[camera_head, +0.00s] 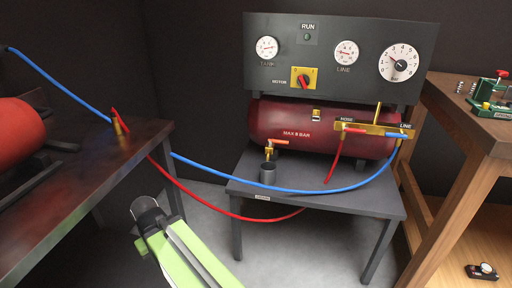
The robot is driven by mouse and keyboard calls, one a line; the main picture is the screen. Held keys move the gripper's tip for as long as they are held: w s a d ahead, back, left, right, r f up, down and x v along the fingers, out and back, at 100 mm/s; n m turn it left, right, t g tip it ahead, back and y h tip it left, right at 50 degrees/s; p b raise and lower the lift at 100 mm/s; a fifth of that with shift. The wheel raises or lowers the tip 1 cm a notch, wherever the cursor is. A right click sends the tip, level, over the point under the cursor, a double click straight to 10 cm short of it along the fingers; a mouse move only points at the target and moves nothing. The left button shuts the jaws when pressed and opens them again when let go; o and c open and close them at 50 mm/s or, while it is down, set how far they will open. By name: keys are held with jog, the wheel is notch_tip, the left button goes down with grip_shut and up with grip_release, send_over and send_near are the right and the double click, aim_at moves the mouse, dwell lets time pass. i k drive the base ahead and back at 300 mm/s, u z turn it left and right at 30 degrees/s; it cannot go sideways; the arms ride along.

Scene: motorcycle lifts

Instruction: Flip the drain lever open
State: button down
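A small brass drain valve (269,152) is at the front lower left of the dark red tank (290,125). Its orange lever (279,142) points sideways to the right, about level. A grey cup (268,173) stands under the valve on the dark table. My gripper (147,212) is at the lower left, at the end of my green arm. It is well apart from the lever, to its left and nearer to me. Its fingers are not clear enough to tell open from shut, and I see nothing held in it.
A gauge panel (340,55) stands behind the tank. A brass manifold (375,130) with red and blue levers is at the tank's right. Blue (205,171) and red (190,196) hoses cross the gap in front. A dark bench (100,165) is left, a wooden one (470,150) right.

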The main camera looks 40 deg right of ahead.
aim_at(278, 142)
jog(key=u, duration=0.3)
jog(key=k, duration=0.85)
jog(key=z, duration=0.4)
jog(key=i, duration=0.5)
jog(key=u, duration=0.15)
